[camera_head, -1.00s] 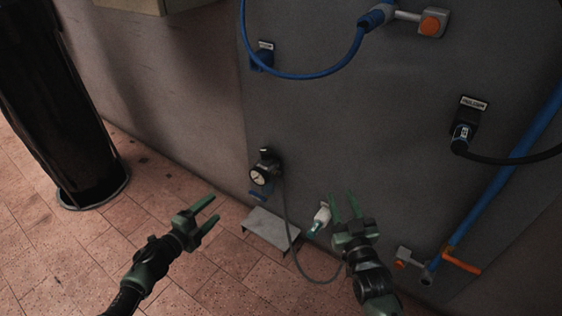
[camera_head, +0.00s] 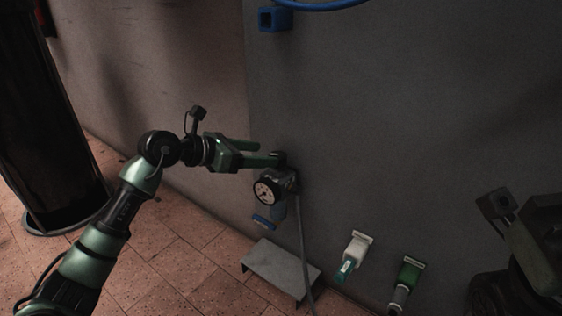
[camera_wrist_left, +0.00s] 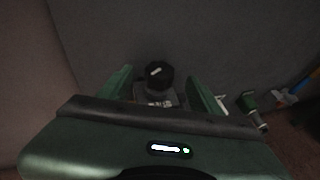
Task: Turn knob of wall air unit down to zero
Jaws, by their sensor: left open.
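The wall air unit (camera_head: 282,185) is on the grey wall panel, with a round white gauge (camera_head: 267,191) on its front. Its black knob (camera_head: 279,157) is at the top. My left gripper (camera_head: 268,153) comes in from the left with its green fingers open at the knob, partly covering it. In the left wrist view the knob (camera_wrist_left: 158,75) has a white mark on top and lies in the gap between the two fingers (camera_wrist_left: 160,88), apart from both. Whether it is fully between the tips is hard to tell. My right gripper's fingers do not show; part of my right arm is at the right edge.
A grey metal step (camera_head: 282,268) stands below the unit. A grey hose (camera_head: 302,245) hangs from it. A black cylinder (camera_head: 50,130) stands at left.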

